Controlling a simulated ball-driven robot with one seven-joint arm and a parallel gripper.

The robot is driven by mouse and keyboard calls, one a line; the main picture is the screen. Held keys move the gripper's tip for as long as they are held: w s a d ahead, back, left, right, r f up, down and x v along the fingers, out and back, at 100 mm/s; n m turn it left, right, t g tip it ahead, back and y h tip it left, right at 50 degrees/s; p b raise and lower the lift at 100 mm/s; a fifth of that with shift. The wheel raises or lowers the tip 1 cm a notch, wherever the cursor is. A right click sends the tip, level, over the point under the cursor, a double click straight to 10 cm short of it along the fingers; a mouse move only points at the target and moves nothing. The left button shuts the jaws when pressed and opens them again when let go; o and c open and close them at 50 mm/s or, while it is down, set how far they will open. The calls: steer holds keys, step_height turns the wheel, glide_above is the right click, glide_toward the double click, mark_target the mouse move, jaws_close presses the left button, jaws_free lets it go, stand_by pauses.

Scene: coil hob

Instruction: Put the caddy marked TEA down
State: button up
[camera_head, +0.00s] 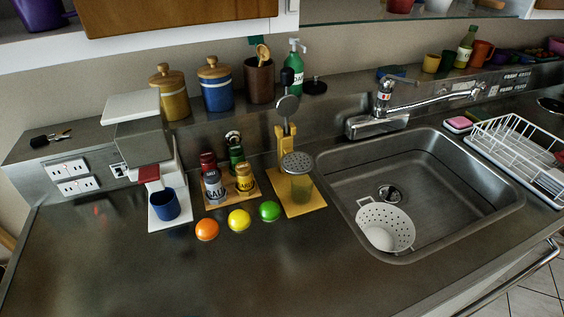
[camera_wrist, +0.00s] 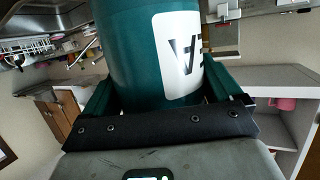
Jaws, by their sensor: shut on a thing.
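In the wrist view a dark teal caddy (camera_wrist: 130,50) fills the top middle. It has a white label (camera_wrist: 182,30) with black letters partly in view; an A and part of another letter show, turned over. The rest of the word is hidden or out of frame. My gripper (camera_wrist: 160,92) is shut on this caddy, with a finger on each side. The caddy's ends are not in view, so I cannot tell what is beneath it. Neither my gripper nor the teal caddy shows in the head view.
A yellow canister (camera_head: 170,97) and a blue canister (camera_head: 215,88) with wooden lids stand on the back ledge, beside a brown pot (camera_head: 259,82). The steel counter (camera_head: 110,260) is bare at front left. A sink (camera_head: 335,163) with a white colander (camera_head: 392,222) lies right.

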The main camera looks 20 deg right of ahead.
steer(key=shift+s+d, duration=0.2)
steer(key=shift+d, duration=0.25)
steer(key=w+d+f+p, duration=0.1)
steer(key=w+f, duration=0.3)
steer(key=w+f+p, duration=0.1)
steer(key=w+f, duration=0.3)
steer(key=w, duration=0.1)
steer(key=w+d+f+p, duration=0.1)
steer(key=w+f+p, duration=0.1)
steer(key=w+f, duration=0.2)
steer(key=shift+w+d+f, duration=0.3)
steer(key=shift+w, duration=0.1)
steer(key=shift+f, duration=0.2)
steer(key=shift+f, duration=0.15)
steer(key=o, duration=1.1)
steer(key=shift+o, duration=0.2)
